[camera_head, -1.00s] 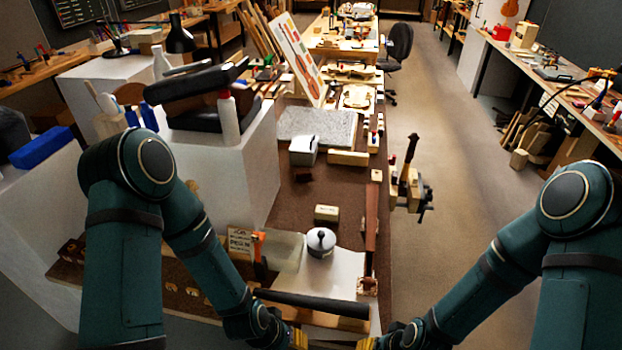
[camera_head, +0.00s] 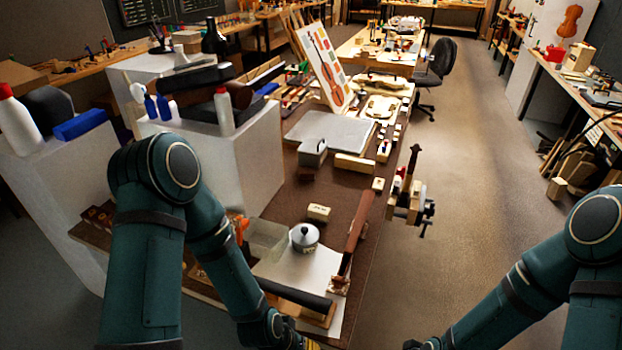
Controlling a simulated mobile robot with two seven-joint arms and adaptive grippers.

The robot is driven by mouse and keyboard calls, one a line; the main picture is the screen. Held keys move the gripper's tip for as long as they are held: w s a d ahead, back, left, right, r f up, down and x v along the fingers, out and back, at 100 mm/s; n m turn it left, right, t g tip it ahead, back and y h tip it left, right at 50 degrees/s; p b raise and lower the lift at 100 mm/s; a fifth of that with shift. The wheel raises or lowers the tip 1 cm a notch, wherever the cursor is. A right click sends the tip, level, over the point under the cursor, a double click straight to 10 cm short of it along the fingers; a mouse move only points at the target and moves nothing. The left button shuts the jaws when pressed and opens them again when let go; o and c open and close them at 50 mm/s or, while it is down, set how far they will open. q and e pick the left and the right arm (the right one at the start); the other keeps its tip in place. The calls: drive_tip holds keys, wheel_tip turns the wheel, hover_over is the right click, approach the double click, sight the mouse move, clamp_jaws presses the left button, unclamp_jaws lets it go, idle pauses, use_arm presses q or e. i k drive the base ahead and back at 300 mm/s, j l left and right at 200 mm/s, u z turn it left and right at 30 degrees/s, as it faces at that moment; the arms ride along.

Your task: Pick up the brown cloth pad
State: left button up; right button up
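I cannot surely pick out the brown cloth pad. A small dark brown piece (camera_head: 306,174) lies on the brown bench top (camera_head: 292,205), in front of a grey and white block. A small brown patterned piece (camera_head: 340,285) sits at the near end of a long brown strip; I cannot tell if either is cloth. My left gripper (camera_head: 310,344) is at the bottom edge, just below the near end of the bench, mostly cut off. My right arm's end (camera_head: 412,344) is at the bottom edge, right of the bench, with its fingers out of the frame.
A lidded grey pot (camera_head: 304,237) stands on a white sheet near a black bar (camera_head: 295,295). A clear box (camera_head: 266,238) and a tan block (camera_head: 318,212) are close by. A vise (camera_head: 410,200) juts from the bench's right edge.

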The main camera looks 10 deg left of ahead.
sight(305, 174)
drive_tip(key=l+u, duration=0.25)
drive_tip(key=l, duration=0.7)
drive_tip(key=i+l+u, duration=0.1)
drive_tip(key=l, duration=0.2)
drive_tip(key=i+l+u, duration=0.1)
drive_tip(key=l, duration=0.2)
drive_tip(key=i+l+u, duration=0.1)
drive_tip(key=l, duration=0.25)
drive_tip(key=i+l+u, duration=0.3)
drive_tip(key=i+l, duration=0.4)
drive_tip(key=l, duration=0.15)
drive_tip(key=i+l+u, duration=0.15)
drive_tip(key=i+l, duration=0.75)
drive_tip(key=i, duration=0.15)
drive_tip(key=i+l, duration=0.15)
drive_tip(key=i, duration=0.15)
